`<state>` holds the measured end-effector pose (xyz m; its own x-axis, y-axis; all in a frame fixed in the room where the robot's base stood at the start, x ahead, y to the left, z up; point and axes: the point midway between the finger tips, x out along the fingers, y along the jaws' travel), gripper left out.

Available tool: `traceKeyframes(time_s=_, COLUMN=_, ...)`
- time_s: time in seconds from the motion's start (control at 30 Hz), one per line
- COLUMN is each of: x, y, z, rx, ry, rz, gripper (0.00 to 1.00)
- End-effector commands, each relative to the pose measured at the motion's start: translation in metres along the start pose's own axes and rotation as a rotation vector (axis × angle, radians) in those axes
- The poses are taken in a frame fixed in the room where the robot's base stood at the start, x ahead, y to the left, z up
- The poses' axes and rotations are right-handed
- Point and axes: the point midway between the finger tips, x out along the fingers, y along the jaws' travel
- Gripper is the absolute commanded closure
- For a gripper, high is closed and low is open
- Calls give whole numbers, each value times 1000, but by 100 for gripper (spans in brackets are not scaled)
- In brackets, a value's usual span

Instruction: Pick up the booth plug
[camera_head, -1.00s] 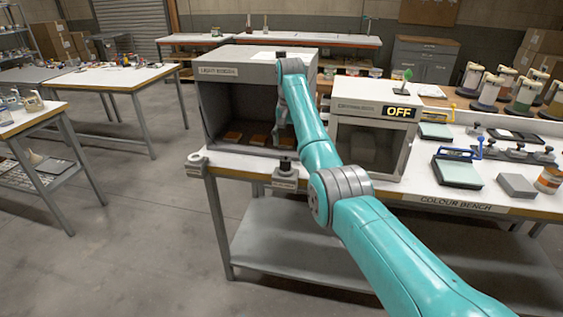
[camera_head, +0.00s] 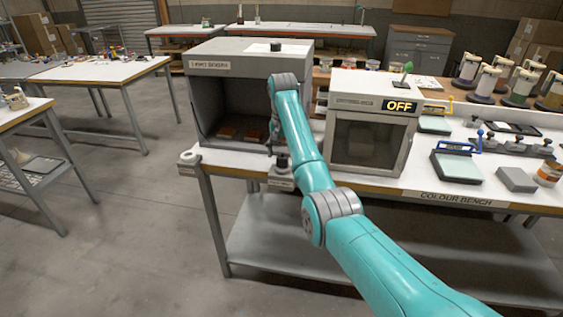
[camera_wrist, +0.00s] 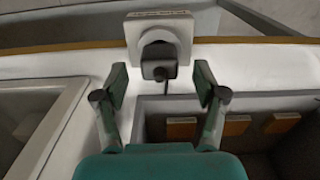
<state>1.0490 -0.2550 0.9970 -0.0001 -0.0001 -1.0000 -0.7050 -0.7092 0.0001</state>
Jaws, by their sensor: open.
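The booth plug (camera_wrist: 158,66) is a dark, blocky plug with a short cord in the wrist view. It is at a pale labelled holder (camera_wrist: 160,27) with a round ring, on the bench's edge. In the head view the plug (camera_head: 282,161) shows as a dark stub on the holder (camera_head: 281,180), in front of the light booth. My gripper (camera_wrist: 161,78) is open and empty. In the wrist view its fingers lie either side of the plug's line, apart from it. In the head view my gripper (camera_head: 271,143) is small and partly hidden by my arm.
The light booth (camera_head: 212,85) stands open behind the plug, with orange-brown panels (camera_wrist: 182,128) inside. A cabinet reading OFF (camera_head: 368,142) stands to the right. A white round fitting (camera_head: 188,157) sits at the bench's left corner. Open floor lies left of the bench.

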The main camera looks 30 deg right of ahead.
Motion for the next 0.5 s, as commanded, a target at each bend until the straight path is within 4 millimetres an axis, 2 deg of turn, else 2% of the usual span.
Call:
traceKeyframes(time_s=0.03, x=9, y=1, z=2, rx=1, ry=-2, rz=1, gripper=29)
traceKeyframes(time_s=0.13, x=21, y=2, z=2, rx=2, ry=-2, rz=1, gripper=29)
traceKeyframes(time_s=0.4, x=25, y=2, z=2, rx=3, ry=0, rz=0, gripper=29)
traceKeyframes(time_s=0.5, x=25, y=2, z=2, rx=3, ry=0, rz=0, gripper=54)
